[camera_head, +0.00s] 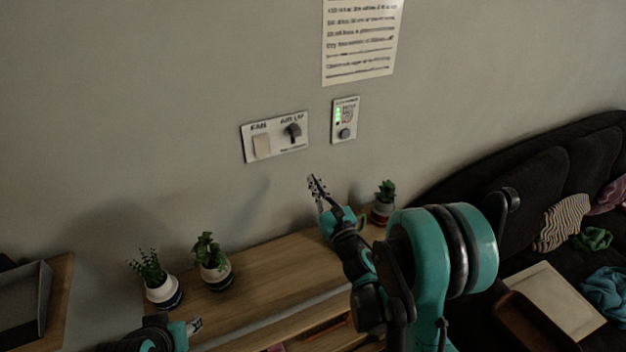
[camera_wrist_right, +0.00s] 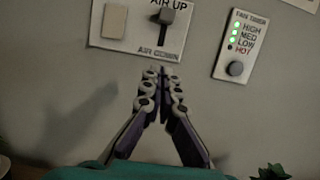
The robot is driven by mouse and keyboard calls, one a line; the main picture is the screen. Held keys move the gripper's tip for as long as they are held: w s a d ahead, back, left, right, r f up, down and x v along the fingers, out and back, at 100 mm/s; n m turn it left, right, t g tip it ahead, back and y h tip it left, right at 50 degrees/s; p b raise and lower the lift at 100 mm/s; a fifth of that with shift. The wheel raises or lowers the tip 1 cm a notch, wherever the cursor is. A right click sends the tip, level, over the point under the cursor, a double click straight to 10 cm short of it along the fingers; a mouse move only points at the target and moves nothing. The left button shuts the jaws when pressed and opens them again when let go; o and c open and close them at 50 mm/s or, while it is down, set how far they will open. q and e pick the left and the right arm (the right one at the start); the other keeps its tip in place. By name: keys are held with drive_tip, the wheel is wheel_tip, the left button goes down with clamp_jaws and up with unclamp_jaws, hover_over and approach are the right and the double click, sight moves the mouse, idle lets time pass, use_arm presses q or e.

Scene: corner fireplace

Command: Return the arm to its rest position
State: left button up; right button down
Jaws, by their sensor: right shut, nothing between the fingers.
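My right gripper (camera_head: 314,180) is raised in front of the grey wall, below the switch plates and above the wooden shelf. It is shut and empty. In the right wrist view its fingertips (camera_wrist_right: 159,74) meet just below the plate with the lever, and I cannot tell if they touch the wall. My right arm (camera_head: 352,253) reaches up from the lower right. My left gripper (camera_head: 194,326) shows only in part at the bottom edge of the head view, low by the shelf; its jaws are too small to judge.
On the wall are a switch plate (camera_head: 275,137) with a black lever (camera_wrist_right: 167,15) near "AIR UP", a fan timer (camera_head: 345,120) with green lights, and a paper notice (camera_head: 360,40). Potted plants (camera_head: 214,265) stand on the shelf (camera_head: 275,262). A dark sofa (camera_head: 530,165) is at right.

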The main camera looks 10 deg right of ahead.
idle(0.3)
drive_tip(key=s+d+r+m+g+h, duration=0.1)
drive_tip(key=s+d+m+g+h, duration=0.45)
drive_tip(key=m, duration=1.45)
drive_tip(key=s+a+f+m+g, duration=0.1)
drive_tip(key=s+f+m+g, duration=0.1)
drive_tip(key=s+m, duration=0.4)
drive_tip(key=s+a+f+m+g+y, duration=0.1)
drive_tip(key=s+a+f+m+g, duration=0.1)
drive_tip(key=s+m, duration=0.4)
drive_tip(key=s+a+f+m+g, duration=0.2)
drive_tip(key=s+f+m+g, duration=0.2)
drive_tip(key=s, duration=0.5)
drive_tip(key=shift+s+f+m+b, duration=0.35)
drive_tip(key=shift+f+m, duration=0.4)
drive_tip(key=shift+m, duration=0.35)
drive_tip(key=shift+w+y, duration=0.1)
drive_tip(key=shift+y, duration=0.15)
